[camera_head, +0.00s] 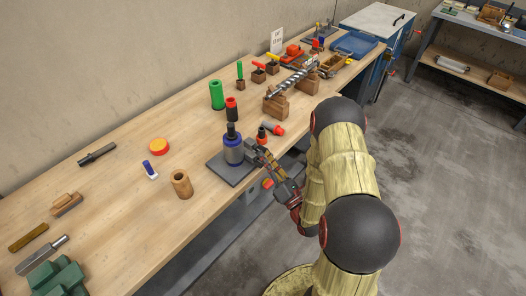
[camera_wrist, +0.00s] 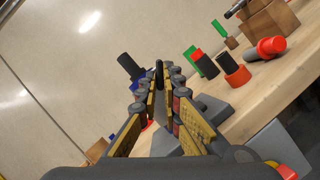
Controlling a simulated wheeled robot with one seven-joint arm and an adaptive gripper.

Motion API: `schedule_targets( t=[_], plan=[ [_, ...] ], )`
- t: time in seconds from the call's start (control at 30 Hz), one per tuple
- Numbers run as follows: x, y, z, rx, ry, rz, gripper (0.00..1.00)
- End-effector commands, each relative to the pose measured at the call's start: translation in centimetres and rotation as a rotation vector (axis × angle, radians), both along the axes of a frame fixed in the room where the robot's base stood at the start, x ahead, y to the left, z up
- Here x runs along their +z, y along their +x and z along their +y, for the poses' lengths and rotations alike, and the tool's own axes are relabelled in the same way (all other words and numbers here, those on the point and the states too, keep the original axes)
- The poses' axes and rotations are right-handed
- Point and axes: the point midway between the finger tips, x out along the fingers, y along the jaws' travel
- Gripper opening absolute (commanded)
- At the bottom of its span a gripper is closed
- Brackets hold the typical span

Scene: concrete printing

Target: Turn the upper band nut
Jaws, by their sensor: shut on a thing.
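A grey cylinder with blue bands and a black neck (camera_head: 233,148) stands upright on a dark square base plate (camera_head: 222,171) at the bench's front edge. My gripper (camera_head: 251,147) reaches in from the right, its tips at the cylinder's right side near the upper band. In the wrist view my gripper's fingers (camera_wrist: 161,82) close together on a small dark piece, the upper band nut (camera_wrist: 159,68), mostly hidden by the fingertips. The cylinder's black neck (camera_wrist: 129,66) shows just left of and behind the fingers, tilted in this view. The lower band is hardly visible.
A red and black nozzle (camera_head: 262,134) and a red-tipped piece (camera_head: 273,128) lie close behind my gripper. A wooden cup (camera_head: 181,184) stands left of the base plate. A green cylinder (camera_head: 217,95) stands farther back.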

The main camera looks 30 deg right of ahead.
Motion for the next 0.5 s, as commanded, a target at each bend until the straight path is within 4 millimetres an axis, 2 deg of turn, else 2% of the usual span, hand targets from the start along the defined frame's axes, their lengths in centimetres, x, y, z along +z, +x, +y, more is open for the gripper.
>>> schedule_targets(
  t=[0.17, 0.5],
  plan=[
    [0.07, -0.1, 0.05, -0.001, 0.021, 0.01, 0.0],
    [0.64, -0.18, 0.23, -0.002, 0.238, 0.09, 0.0]
  ],
)
